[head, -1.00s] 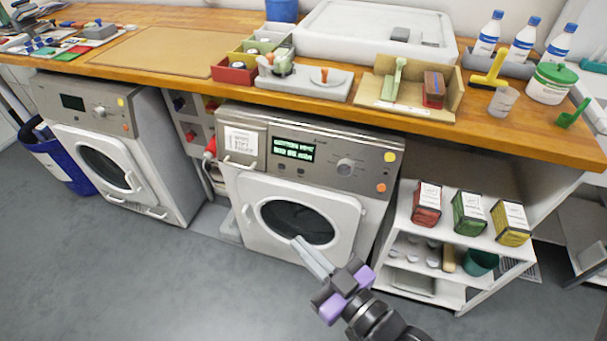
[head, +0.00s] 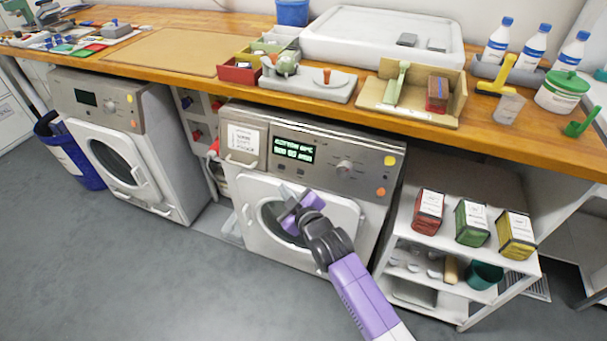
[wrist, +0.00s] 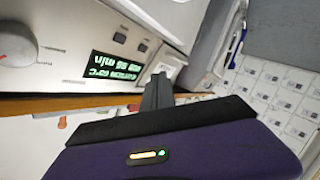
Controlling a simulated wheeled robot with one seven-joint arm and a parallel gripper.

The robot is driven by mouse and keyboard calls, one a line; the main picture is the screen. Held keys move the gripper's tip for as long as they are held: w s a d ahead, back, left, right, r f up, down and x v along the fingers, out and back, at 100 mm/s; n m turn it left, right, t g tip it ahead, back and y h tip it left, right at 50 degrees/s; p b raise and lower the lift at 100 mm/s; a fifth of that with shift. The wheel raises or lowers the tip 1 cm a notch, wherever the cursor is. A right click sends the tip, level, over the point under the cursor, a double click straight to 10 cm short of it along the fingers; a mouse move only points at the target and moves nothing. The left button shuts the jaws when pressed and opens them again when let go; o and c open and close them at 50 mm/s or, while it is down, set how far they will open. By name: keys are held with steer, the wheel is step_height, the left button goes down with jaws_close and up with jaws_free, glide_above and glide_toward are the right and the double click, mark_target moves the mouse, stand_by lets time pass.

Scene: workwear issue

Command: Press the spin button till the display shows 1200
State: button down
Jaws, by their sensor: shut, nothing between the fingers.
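The middle washing machine (head: 350,212) has a lit green-on-black display (head: 293,150) on its grey panel. Its small text includes what looks like "cotton" and a temperature; I cannot read 1200 on it. Two small dark buttons sit below the display, a left one (head: 284,168) and a right one (head: 300,172). In the wrist view the display (wrist: 115,68) is upside down, with the buttons (wrist: 120,38) above it. My gripper (head: 287,190) is shut and empty, in front of the door's top, just below the buttons. Its fingertips (wrist: 160,80) appear apart from the panel.
A round dial (head: 344,168) and orange and yellow buttons are right of the display. A label card (head: 243,138) is on the left. The wooden worktop (head: 440,125) overhangs above. A shelf unit with tins (head: 472,222) stands on the right. Grey floor is clear in front.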

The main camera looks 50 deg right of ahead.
mark_target(300, 172)
steer(key=shift+s+f+n, duration=0.1)
steer(key=shift+f+n, duration=0.2)
steer(key=shift+w+d+f+b, duration=0.45)
steer(key=shift+d+b, duration=0.7)
steer(key=shift+d, duration=0.15)
steer(key=shift+w+d+f+b, duration=0.5)
steer(key=shift+d+b, duration=0.65)
steer(key=shift+d, duration=0.2)
steer(key=shift+w+d+f+b, duration=0.45)
steer(key=shift+d+b, duration=0.7)
steer(key=shift+d, duration=0.15)
steer(key=shift+w+d+b, duration=0.15)
steer(key=shift+d+b, duration=0.25)
